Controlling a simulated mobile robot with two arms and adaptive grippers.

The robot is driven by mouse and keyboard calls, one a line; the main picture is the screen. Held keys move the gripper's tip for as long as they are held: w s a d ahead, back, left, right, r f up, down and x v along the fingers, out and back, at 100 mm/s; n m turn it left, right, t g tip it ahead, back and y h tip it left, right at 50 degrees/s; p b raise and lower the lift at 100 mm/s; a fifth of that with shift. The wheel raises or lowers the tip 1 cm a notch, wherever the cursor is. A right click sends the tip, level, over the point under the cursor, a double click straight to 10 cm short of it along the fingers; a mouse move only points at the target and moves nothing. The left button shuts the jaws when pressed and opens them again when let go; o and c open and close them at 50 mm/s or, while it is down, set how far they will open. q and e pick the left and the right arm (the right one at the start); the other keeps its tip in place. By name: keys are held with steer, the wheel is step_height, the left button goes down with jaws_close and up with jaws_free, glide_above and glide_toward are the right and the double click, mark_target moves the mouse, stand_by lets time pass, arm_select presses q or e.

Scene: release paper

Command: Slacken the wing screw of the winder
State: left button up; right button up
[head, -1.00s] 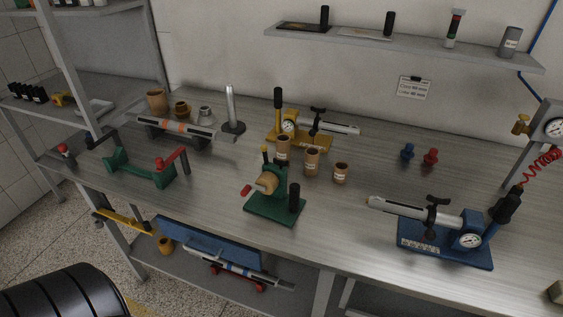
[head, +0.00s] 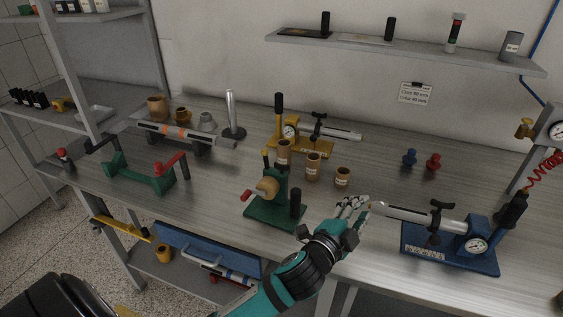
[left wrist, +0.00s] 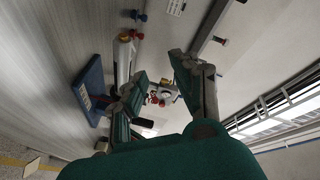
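A blue-based device (head: 450,258) stands at the right of the bench in the head view, with a pale cylinder, a gauge and a black T-shaped wing knob (head: 435,210) on it. A yellow one (head: 312,150) of like form, also with a black wing knob (head: 318,117), stands behind. A green stand (head: 272,212) with a tan roll and red handle is in the middle. I cannot tell surely which is the winder. My left gripper (head: 354,203) is beside the free end of the blue device's cylinder. In the left wrist view its fingers (left wrist: 157,68) are apart and empty.
Several brown cups (head: 312,168) stand behind my left gripper. A blue knob (head: 410,157) and a red knob (head: 434,162) stand on clear bench at the right. A post with a gauge and red coiled hose (head: 548,170) is at far right. A green frame (head: 142,180) is at left.

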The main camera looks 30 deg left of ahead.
arm_select(q)
steer(key=w+d+r+m+g+h, duration=0.1)
steer(key=w+d+r+m+h, duration=0.1)
steer(key=d+r+m+h, duration=0.6)
steer(key=w+d+r+m+h, duration=0.3)
steer(key=d+r+m+h, duration=0.15)
steer(key=m, duration=0.65)
steer(key=m+g+y, duration=1.4)
steer(key=m+g, duration=0.2)
steer(key=m, duration=0.3)
glide_toward(282, 166)
step_height(282, 166, down, 9)
steer(key=shift+w+r+p, duration=0.15)
steer(key=shift+w+p, duration=0.05)
steer(key=shift+p, duration=0.35)
